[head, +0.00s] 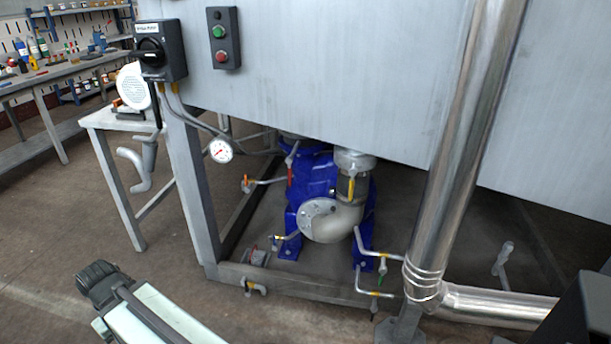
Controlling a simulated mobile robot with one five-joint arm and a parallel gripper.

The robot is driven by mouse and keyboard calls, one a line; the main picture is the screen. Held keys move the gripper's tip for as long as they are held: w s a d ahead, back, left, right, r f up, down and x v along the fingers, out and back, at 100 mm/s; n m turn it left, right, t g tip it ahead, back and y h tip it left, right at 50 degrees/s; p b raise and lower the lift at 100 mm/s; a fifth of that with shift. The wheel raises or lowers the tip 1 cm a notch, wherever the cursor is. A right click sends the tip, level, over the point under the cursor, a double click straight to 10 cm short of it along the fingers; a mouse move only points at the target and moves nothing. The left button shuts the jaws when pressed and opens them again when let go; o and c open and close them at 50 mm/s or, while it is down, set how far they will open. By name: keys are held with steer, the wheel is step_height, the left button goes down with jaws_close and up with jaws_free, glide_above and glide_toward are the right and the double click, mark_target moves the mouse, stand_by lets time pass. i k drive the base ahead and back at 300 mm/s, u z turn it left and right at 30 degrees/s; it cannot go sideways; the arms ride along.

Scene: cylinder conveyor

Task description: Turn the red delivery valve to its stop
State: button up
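A small red lever handle (290,177) hangs upright at the upper left of the blue pump (312,180), under the big grey housing. My arm shows at the lower left as a pale green link with a dark end, well apart from the red handle. No gripper fingers can be made out.
A frame rail (310,283) and a thick steel pipe (462,150) stand before the pump. A gauge (220,150) hangs left. Floor at left is clear.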

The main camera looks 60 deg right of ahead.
mark_target(289, 159)
steer(key=z, duration=0.05)
steer(key=i, duration=1)
